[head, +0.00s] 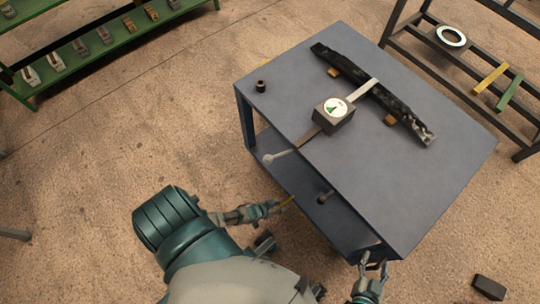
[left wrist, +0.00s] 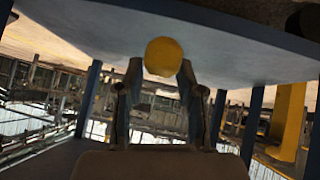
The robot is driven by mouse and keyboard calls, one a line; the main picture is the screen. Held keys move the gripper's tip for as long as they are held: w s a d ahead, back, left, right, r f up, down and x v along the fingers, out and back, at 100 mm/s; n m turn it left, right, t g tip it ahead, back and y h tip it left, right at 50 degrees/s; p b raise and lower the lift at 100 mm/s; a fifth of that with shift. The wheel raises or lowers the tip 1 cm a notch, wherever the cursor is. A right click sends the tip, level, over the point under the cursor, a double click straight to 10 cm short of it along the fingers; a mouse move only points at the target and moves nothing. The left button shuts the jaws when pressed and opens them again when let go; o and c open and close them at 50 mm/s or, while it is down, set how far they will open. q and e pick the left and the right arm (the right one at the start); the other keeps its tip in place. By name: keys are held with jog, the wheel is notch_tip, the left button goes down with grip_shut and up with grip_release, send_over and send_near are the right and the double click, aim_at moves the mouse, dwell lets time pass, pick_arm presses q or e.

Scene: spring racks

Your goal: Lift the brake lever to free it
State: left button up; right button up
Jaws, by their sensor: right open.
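A yellow round knob (left wrist: 164,57) shows between the fingertips of my left gripper (left wrist: 160,78) in the left wrist view; I cannot tell whether the fingers press on it. In the head view a small yellow tip (head: 287,201) shows at my left gripper (head: 278,206), beside the near left side of the blue-grey table (head: 440,190). It may be the brake lever's end; the rest of the lever is not clear. A grey bar with a pale ball end (head: 268,158) sticks out from the gauge box (head: 334,117). My right gripper (head: 374,266) is open and empty by the table's near corner.
A dark leaf spring (head: 375,92) lies across the tabletop. A small dark cylinder (head: 261,86) stands near its left corner. A dark round part (head: 325,197) shows at the lower shelf. Racks (head: 85,45) stand behind. A dark block (head: 489,287) lies on the floor.

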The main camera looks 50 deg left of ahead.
pick_arm(q)
jog(key=v, duration=1)
jog(key=shift+s+r, duration=0.25)
jog(key=shift+c, duration=0.2)
